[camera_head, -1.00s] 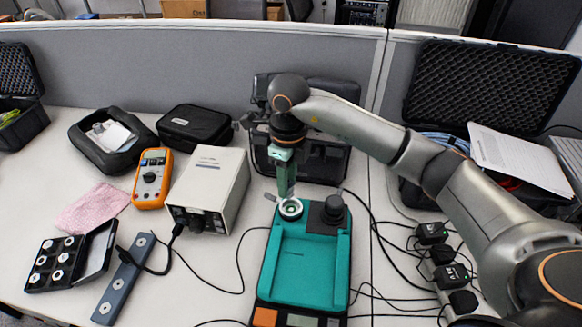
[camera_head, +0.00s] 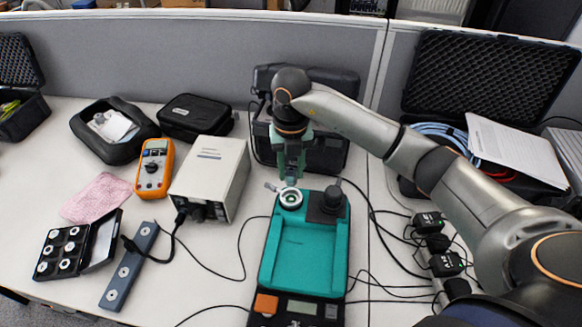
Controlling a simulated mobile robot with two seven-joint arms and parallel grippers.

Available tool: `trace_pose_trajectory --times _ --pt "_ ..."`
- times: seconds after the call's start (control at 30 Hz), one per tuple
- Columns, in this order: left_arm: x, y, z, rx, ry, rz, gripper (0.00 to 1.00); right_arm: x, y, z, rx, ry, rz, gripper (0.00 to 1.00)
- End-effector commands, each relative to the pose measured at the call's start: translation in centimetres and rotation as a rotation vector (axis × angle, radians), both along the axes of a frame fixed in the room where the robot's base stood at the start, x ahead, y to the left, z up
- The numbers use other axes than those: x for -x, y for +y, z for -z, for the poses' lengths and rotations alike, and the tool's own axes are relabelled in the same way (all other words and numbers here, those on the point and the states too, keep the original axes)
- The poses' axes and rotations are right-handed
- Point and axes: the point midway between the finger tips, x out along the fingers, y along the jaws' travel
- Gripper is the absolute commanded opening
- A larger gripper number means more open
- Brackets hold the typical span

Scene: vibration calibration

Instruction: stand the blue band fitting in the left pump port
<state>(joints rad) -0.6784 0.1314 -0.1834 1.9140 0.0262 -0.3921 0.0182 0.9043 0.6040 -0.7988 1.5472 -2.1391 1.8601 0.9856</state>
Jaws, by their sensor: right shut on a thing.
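The teal pump unit (camera_head: 303,250) lies on the table in the middle. Its left port (camera_head: 291,199) is a pale ring with a dark green centre, near the unit's back left corner. A black knob-like part covers the back right corner. My right gripper (camera_head: 291,180) points down just behind and above the left port. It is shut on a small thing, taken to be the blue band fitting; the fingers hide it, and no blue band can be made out. Whether it touches the port cannot be told. My left gripper is not in view.
A black case of several fittings (camera_head: 62,250) and a blue-grey bar with round fittings (camera_head: 130,268) lie at left. A grey instrument box (camera_head: 211,172) and an orange multimeter (camera_head: 154,168) stand behind. Cables and black adapters (camera_head: 446,264) lie right of the pump.

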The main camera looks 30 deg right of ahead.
Motion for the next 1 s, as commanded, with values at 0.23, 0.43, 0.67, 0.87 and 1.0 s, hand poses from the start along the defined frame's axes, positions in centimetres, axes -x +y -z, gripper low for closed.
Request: trace_pose_trajectory --times 0.23,0.43,0.67,0.87,1.0 --pt "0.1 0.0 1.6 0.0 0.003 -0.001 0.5 0.0 0.0 1.9 -0.001 0.0 -0.001 0.0" --pt "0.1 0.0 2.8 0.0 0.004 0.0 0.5 0.0 0.0 3.3 -0.001 -0.001 -0.002 0.0" --pt "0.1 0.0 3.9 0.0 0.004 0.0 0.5 0.0 0.0 4.8 0.0 -0.001 -0.003 0.0" --pt "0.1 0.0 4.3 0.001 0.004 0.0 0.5 0.0 0.0 5.6 0.0 -0.001 -0.002 0.0" --pt "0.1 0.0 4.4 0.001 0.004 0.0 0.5 0.0 0.0 5.7 0.0 0.0 -0.002 0.0"
